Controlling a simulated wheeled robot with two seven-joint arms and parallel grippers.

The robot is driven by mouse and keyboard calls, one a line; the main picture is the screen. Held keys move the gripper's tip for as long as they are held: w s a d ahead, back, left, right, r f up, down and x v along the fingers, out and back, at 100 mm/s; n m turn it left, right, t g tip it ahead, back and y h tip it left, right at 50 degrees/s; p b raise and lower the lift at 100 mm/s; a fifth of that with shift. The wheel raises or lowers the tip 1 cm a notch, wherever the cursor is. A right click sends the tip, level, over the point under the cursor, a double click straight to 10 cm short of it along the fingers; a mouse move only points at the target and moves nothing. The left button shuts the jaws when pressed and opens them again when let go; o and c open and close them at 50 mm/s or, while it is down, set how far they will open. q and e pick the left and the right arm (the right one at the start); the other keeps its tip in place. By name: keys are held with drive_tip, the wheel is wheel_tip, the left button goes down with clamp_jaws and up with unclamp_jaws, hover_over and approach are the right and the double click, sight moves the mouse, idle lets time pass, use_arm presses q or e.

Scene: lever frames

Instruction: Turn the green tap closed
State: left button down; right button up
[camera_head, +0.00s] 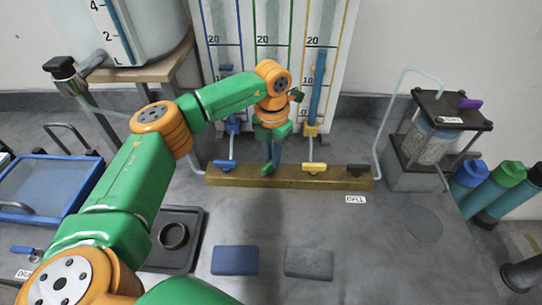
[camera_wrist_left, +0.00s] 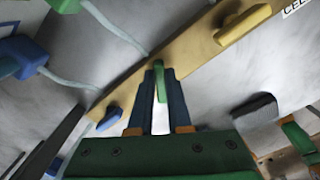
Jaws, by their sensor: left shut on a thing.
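The green tap (camera_wrist_left: 160,80) sits on the brass-coloured manifold bar (camera_head: 225,176). In the left wrist view its handle lies between the two dark fingers of my left gripper (camera_wrist_left: 161,100), which is shut on it. The handle stands at an angle to the bar, while the blue tap (camera_head: 223,165) and yellow tap (camera_head: 314,167) lie along it. In the head view my left gripper (camera_head: 270,155) points down at the bar and hides most of the green tap (camera_head: 267,169). My right gripper is not in view.
A black tap (camera_head: 358,170) sits at the bar's right end, near a glass cell (camera_head: 437,140) in a dark frame. Gauge tubes on a white board (camera_head: 340,30) stand behind. A blue pad (camera_head: 235,260) and a grey pad (camera_head: 309,262) lie in front. A dark tray (camera_head: 190,215) is at left.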

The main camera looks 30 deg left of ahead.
use_arm(q)
drive_tip(key=m, duration=0.5)
drive_tip(key=shift+s+d+m+b, duration=0.1)
drive_tip(key=shift+d+m+b, duration=0.15)
drive_tip(key=shift+m+b, duration=0.05)
drive_tip(key=m, duration=0.5)
drive_tip(key=shift+s+d, duration=0.15)
drive_tip(key=shift+m, duration=0.3)
drive_tip(key=c, duration=0.9)
unclamp_jaws()
drive_tip(key=shift+o, duration=0.2)
drive_tip(key=shift+b, duration=0.3)
wheel_tip(320, 180, up, 7)
drive_tip(key=b, duration=0.1)
